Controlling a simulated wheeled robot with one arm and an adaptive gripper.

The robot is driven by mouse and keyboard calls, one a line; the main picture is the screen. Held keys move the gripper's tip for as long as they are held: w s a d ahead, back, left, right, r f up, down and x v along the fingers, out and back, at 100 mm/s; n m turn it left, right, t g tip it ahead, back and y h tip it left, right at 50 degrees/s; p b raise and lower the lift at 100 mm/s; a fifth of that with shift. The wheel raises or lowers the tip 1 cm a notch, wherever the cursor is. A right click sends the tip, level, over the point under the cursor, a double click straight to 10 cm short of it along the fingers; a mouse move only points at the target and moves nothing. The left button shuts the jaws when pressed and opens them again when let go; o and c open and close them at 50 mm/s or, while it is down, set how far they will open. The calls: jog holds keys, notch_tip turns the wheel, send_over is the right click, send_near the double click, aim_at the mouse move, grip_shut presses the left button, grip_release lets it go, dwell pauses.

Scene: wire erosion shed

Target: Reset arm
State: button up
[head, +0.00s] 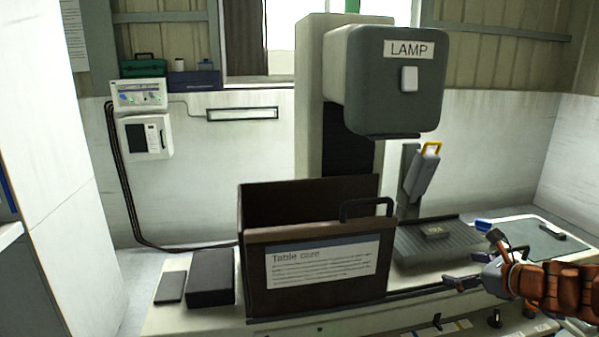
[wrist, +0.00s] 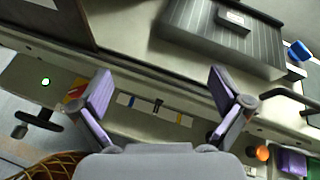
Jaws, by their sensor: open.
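My gripper (head: 470,262) is at the right of the head view, in front of the bench, with its arm coming in from the right edge. In the wrist view my gripper (wrist: 160,90) has its two purple-padded fingers wide apart. Nothing is between them. Behind the gap shows the bench's front edge with small coloured labels, and the fingers appear clear of it. The gripper seems near the ribbed grey plate (head: 408,251) but apart from it.
A brown open box labelled "Table care" (head: 255,281) stands on the bench. Left of it are a black block (head: 211,279) and a dark flat slab (head: 170,287). A machine head labelled "LAMP" (head: 385,105) overhangs the bench. A blue item (wrist: 299,50) lies by the plate.

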jog(key=s+a+r+n+g+y, duration=0.1)
jog(key=s+a+n+g+y, duration=0.25)
jog(key=a+n, duration=0.9)
jog(key=s+a+f+n+g+p, duration=0.15)
jog(key=s+a+n+g, duration=0.3)
jog(key=s+a, duration=0.75)
jog(key=s+d+f+n+g+h, duration=0.1)
jog(key=s+n+g+h, duration=0.2)
jog(key=s+n, duration=0.3)
jog(key=s+d+f+n+g+h, duration=0.1)
jog(key=s+n+h, duration=0.4)
jog(key=s, duration=0.9)
jog(key=shift+s+f+n+g+p, duration=0.2)
jog(key=shift+f+n+g+p, duration=0.1)
jog(key=shift+f+n+g, duration=0.55)
jog(key=shift+r+m, duration=0.1)
jog(key=shift+m, duration=0.15)
